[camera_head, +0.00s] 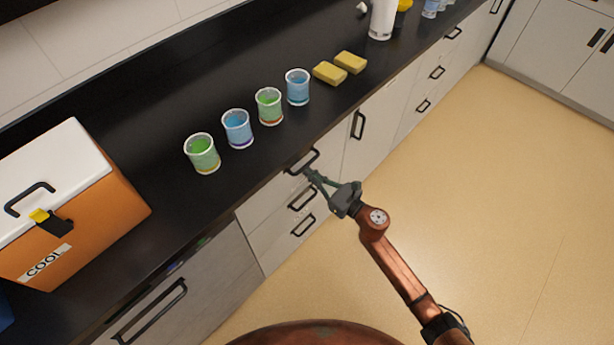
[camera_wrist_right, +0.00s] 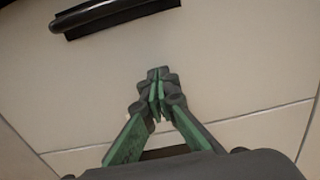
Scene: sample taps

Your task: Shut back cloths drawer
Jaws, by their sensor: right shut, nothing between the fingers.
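A stack of pale drawers stands under the black counter. Its top drawer (camera_head: 272,190) has a black handle (camera_head: 302,161). No label or cloths show, so I cannot tell from the frames that this is the cloths drawer. It looks flush or nearly flush with the cabinet. My right gripper (camera_head: 309,174) is shut and empty, its fingertips at the top drawer's front just below the handle. In the right wrist view the shut fingertips (camera_wrist_right: 158,82) point at the pale front, with the handle (camera_wrist_right: 115,14) above. Touch is unclear. My left gripper is not in view.
Several cups of green and blue liquid (camera_head: 237,129) stand near the counter's front edge, with yellow sponges (camera_head: 330,73) beyond. An orange cooler (camera_head: 90,215) stands at left. Lower drawer handles (camera_head: 303,225) jut out below. The floor (camera_head: 480,210) at right is clear.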

